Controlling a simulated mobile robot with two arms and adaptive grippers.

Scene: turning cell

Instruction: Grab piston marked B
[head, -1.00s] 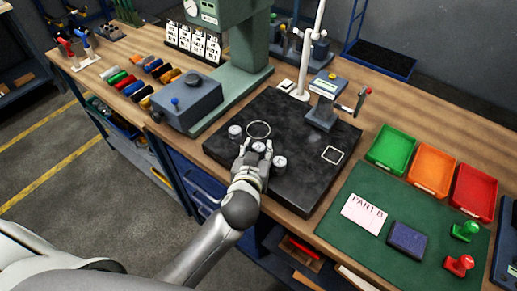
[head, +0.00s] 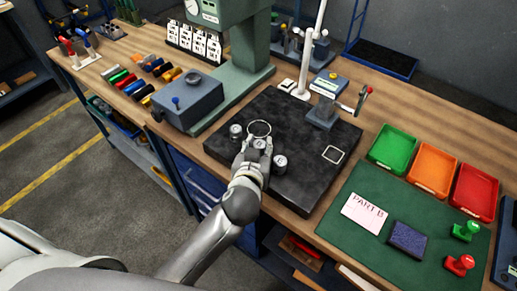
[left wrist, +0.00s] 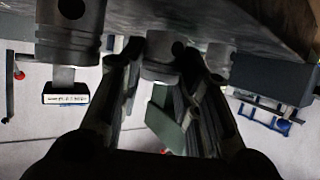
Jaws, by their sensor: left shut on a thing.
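Three grey metal pistons are at the front part of the black surface plate (head: 310,165). The left piston (head: 236,131) and the right piston (head: 280,164) stand upright on it. The middle piston (head: 259,143) is between the fingers of my left gripper (head: 257,148), which is shut on it. The left wrist view, which is upside down, shows this piston (left wrist: 160,62) between the fingers and a larger-looking neighbour (left wrist: 70,35) at the left. I cannot read any letter on the pistons, nor tell whether the held one is clear of the plate. My right gripper is not in view.
A white ring (head: 259,128) lies just beyond the held piston, and a white square outline (head: 332,154) is at the plate's right. A "PART B" card (head: 364,213) lies on the green mat (head: 340,238). A height-gauge-like stand (head: 322,112) is at the plate's back.

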